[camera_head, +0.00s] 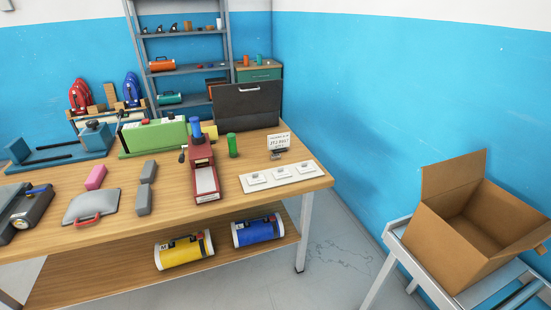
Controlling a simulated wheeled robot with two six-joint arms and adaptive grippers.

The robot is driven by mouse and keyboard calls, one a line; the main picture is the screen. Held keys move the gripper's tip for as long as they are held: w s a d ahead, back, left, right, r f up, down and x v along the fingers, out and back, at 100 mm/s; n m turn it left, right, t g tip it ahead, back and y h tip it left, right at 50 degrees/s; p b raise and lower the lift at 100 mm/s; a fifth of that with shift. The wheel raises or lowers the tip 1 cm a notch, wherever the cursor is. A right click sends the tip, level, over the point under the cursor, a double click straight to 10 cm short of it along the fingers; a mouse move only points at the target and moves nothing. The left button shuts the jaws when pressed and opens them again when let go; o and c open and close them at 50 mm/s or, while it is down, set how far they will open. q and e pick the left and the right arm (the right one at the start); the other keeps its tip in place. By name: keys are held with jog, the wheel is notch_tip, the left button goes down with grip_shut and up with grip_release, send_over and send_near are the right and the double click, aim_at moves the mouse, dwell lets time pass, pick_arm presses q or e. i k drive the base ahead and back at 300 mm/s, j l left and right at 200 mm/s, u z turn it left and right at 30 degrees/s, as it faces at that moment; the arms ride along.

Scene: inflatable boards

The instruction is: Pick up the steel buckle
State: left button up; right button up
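No gripper of mine shows in the head view. Nothing in view can be named the steel buckle for certain. A white board (268,187) near the table's right end carries three small pale, metallic-looking pieces: a left piece (256,178), a middle piece (282,172) and a right piece (304,167). They are too small to tell their shape. A small grey metal-like item (277,155) sits just behind the board, below a white sign (279,141).
The wooden table (118,226) holds a red machine (203,172), a green machine (155,136), a green cylinder (232,145) and a black case (246,105). Yellow (184,250) and blue (258,231) rolls lie on its lower shelf. An open cardboard box (460,240) stands right; floor between is clear.

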aim_at(276, 156)
jog(key=i+l+u, duration=0.35)
jog(key=i, duration=0.2)
jog(key=i+l+u, duration=0.3)
jog(key=i+l, duration=0.2)
